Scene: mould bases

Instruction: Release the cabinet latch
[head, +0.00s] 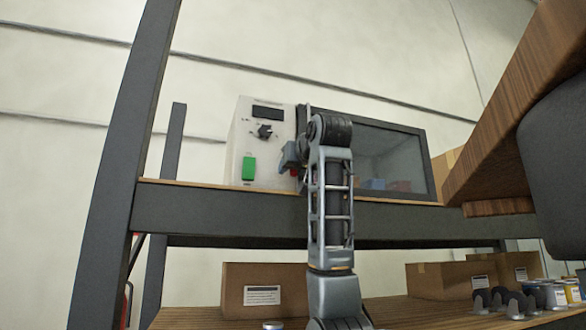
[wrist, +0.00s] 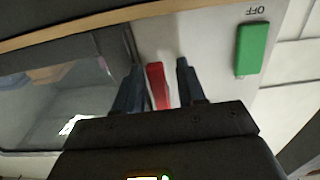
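The cabinet (head: 247,141) is a white-fronted box with a dark glass door (head: 400,154), standing on the shelf in the head view. The door looks closed. A red latch (wrist: 157,86) shows in the wrist view on the pale front panel beside the door. Only a small red patch of it shows in the head view, behind my gripper (head: 291,160). In the wrist view my gripper (wrist: 156,68) is open, with one dark finger on each side of the red latch. The left finger is close to the latch; whether it touches I cannot tell. A gap shows on the right.
A green switch (head: 249,168) marked OFF in the wrist view (wrist: 250,48), a black knob (head: 265,131) and a dark display (head: 267,112) are on the panel. The shelf edge (head: 220,212) runs below. Cardboard boxes (head: 262,285) and cans stand on the lower shelf.

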